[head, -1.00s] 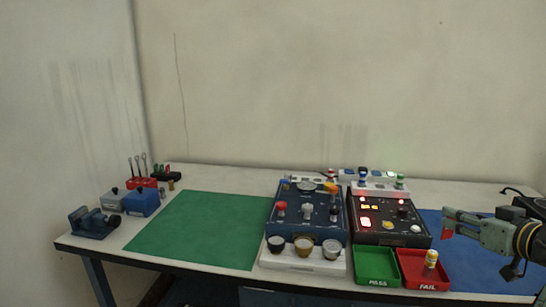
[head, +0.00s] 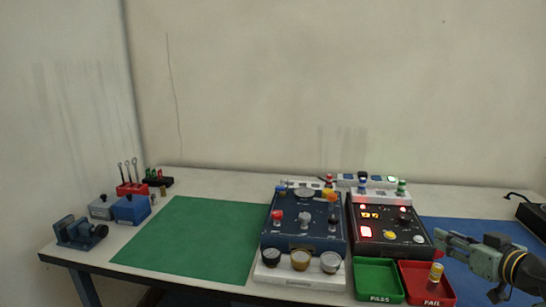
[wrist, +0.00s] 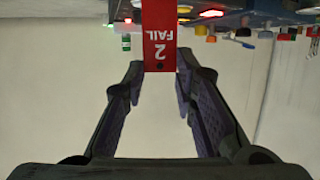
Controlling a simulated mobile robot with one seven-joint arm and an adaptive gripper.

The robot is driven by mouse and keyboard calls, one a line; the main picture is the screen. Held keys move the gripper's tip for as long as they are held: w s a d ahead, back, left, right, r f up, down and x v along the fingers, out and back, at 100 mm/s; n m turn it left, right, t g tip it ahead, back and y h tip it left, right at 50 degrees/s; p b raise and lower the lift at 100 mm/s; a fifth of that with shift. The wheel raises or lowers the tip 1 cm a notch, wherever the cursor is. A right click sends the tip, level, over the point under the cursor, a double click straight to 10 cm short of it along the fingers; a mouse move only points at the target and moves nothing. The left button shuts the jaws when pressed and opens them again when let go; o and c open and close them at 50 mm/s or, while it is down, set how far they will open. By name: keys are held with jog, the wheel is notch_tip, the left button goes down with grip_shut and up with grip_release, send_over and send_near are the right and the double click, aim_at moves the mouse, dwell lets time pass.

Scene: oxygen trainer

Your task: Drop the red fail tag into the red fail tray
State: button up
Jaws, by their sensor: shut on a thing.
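The red fail tag, marked "2 FAIL" (wrist: 158,38), is held between the fingertips of my gripper (wrist: 160,68) in the wrist view. Only a little red shows at the fingertips in the head view. My gripper (head: 441,240) is shut on the tag, above the table at the right, close behind and above the red fail tray (head: 412,279). The height gap to the tray is hard to judge.
The green pass tray (head: 377,277) adjoins the fail tray on the left. A dark panel with lit displays (head: 388,238) stands behind the trays. A blue panel with knobs (head: 303,230) is further left. The green mat (head: 190,240) is clear.

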jog(key=shift+f, duration=0.1)
jog(key=o, duration=0.8)
jog(key=v, duration=1.2)
